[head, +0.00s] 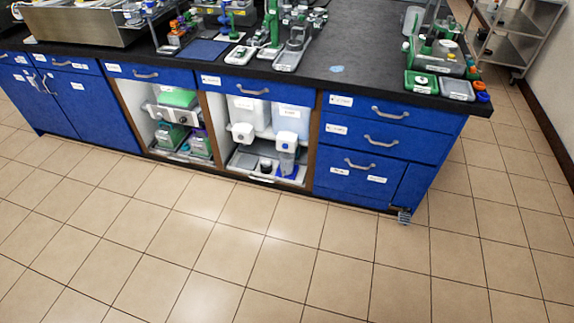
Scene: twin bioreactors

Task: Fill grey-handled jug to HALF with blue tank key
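Two tanks stand side by side in the open bay under the bench: a whitish tank (247,111) on the left and a pale blue tank (292,118) on the right. Each has a white tap unit below its front. The right tap unit (286,138) has a small blue round part, probably the blue tank key. A translucent jug-like vessel (286,160) sits below it, with blue beside it. A small dark-and-grey vessel (266,166) sits to its left. Handle colours and fill levels are too small to tell. Neither of my grippers is in view.
The dark bench top (345,90) carries green equipment, a steel basin (80,30) and a blue mat (203,48). Blue drawers (380,130) flank the bay on the right. A second open bay (178,122) holds green-topped containers. The tiled floor (230,245) in front is clear.

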